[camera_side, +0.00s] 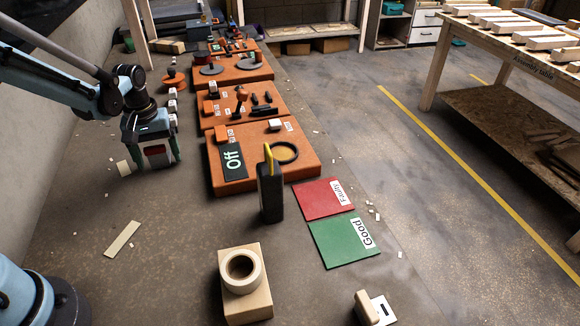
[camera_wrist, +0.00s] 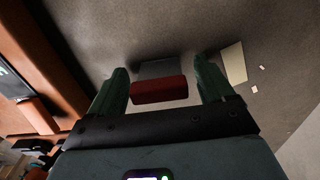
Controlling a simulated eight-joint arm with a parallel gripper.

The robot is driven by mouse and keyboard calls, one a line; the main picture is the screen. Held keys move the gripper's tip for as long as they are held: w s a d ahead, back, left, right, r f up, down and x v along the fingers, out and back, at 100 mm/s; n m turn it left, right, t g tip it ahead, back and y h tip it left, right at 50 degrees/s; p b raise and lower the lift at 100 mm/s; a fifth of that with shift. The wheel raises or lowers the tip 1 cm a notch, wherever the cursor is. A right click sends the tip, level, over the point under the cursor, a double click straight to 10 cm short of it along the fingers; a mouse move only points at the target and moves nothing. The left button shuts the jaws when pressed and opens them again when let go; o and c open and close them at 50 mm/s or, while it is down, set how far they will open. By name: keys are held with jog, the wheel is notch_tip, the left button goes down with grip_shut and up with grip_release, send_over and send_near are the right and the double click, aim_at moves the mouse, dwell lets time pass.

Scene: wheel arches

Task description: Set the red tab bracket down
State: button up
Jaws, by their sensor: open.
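My gripper (camera_side: 152,164) is at the left of the work surface, low over it, beside the orange boards. In the wrist view my gripper (camera_wrist: 162,76) has its two green fingers spread apart. Between them is the red tab bracket (camera_wrist: 158,91), a dark red block with a grey flat part beyond it. A gap shows on each side between it and the fingers. In the side view the red tab bracket (camera_side: 157,151) shows only in part between the fingers. I cannot tell whether its underside touches the surface.
Orange boards (camera_side: 262,158) with parts stand right of my gripper. A pale strip (camera_side: 122,239) lies on the surface nearby. A red Faulty mat (camera_side: 323,198) and green Good mat (camera_side: 340,242) lie at the right.

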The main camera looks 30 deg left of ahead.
aim_at(154, 146)
notch_tip(154, 146, up, 11)
jog(key=shift+r, duration=0.1)
jog(key=shift+s+d+r, duration=0.1)
jog(key=shift+d+r, duration=0.05)
jog(key=shift+r, duration=0.2)
jog(key=s+d+r+m+t, duration=0.1)
jog(key=s+d+m+t, duration=0.6)
jog(key=s+d+m, duration=0.2)
jog(key=shift+s+d, duration=0.15)
jog(key=shift+d, duration=0.95)
